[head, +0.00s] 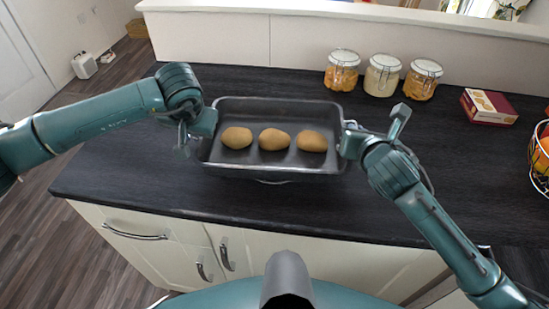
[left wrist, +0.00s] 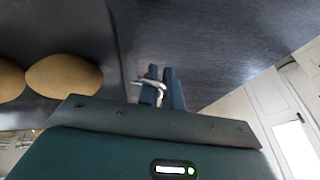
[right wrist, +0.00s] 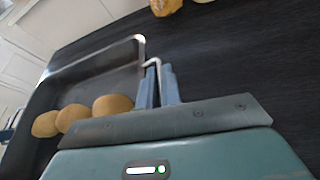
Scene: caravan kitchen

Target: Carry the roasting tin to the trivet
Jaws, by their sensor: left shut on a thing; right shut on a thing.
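The dark roasting tin (head: 270,172) is over the front part of the worktop in the head view, roughly level, with three brown potato-like items (head: 274,140) in it. My left gripper (head: 192,138) is at its left end, shut on a wire handle, which shows between the fingers in the left wrist view (left wrist: 152,84). My right gripper (head: 349,139) is at its right end, shut on the other wire handle, seen in the right wrist view (right wrist: 154,64). A thin pale curved edge (head: 272,182) shows just below the tin's front; I cannot tell whether it is the trivet.
Three glass jars (head: 383,75) stand at the back of the dark worktop (head: 450,175). A dark red box (head: 489,106) lies right of them, and a wire fruit basket (head: 540,158) is at the right edge. The worktop between tin and basket is clear apart from my right arm.

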